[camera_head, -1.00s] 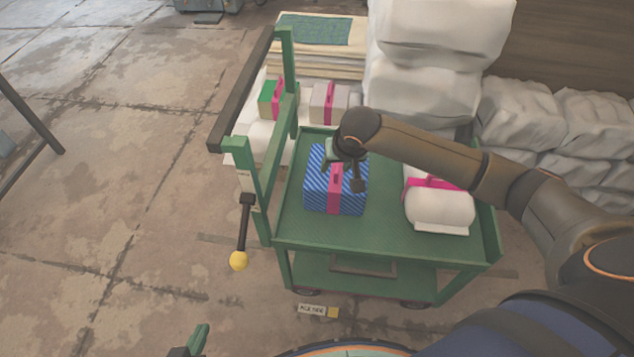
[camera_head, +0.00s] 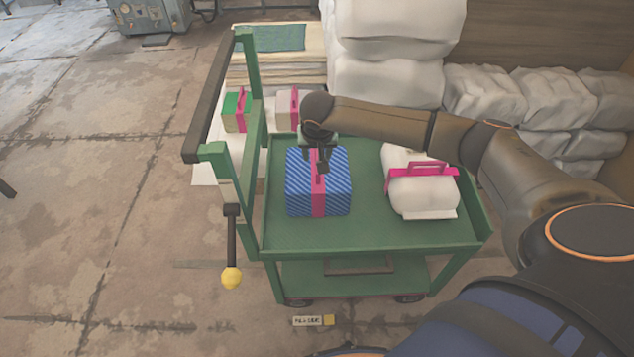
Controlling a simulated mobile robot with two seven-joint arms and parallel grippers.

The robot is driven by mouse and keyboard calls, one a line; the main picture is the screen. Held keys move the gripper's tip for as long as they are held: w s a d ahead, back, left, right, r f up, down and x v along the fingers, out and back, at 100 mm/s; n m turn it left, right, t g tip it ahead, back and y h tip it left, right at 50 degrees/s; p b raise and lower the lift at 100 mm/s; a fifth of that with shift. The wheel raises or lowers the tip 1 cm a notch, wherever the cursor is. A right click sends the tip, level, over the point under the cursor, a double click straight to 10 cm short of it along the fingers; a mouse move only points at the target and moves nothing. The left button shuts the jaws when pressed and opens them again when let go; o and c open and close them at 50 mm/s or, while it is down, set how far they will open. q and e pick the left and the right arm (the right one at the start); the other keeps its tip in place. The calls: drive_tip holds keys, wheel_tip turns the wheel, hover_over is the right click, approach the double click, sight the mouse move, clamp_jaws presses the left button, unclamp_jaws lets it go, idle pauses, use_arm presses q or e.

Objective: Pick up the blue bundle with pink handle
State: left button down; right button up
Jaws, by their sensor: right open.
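The blue striped bundle (camera_head: 335,196) with a pink band and handle (camera_head: 318,198) sits on the green cart's top tray (camera_head: 390,236), left of its middle. My right gripper (camera_head: 317,165) is open above the bundle, pointing down at the pink handle. The fingers overlap the handle's top in the head view, so I cannot tell whether they touch it. My left gripper is not in view.
A white bundle with a pink handle (camera_head: 425,195) sits on the same tray at right. The cart's upright push frame (camera_head: 250,110) stands close on the left. Green (camera_head: 236,113) and beige (camera_head: 285,108) bundles lie behind it. White sacks (camera_head: 385,80) are piled behind the cart.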

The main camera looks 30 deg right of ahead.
sight(317, 157)
drive_tip(key=b+x, duration=0.1)
drive_tip(key=x, duration=0.3)
drive_tip(key=shift+w+d+f+b, duration=0.2)
drive_tip(key=shift+w+b, duration=0.05)
drive_tip(key=shift+b, duration=0.15)
drive_tip(key=shift+w+d+f, duration=0.1)
drive_tip(key=shift+f, duration=0.15)
clamp_jaws()
idle(1.1)
drive_tip(key=shift+w+r, duration=0.1)
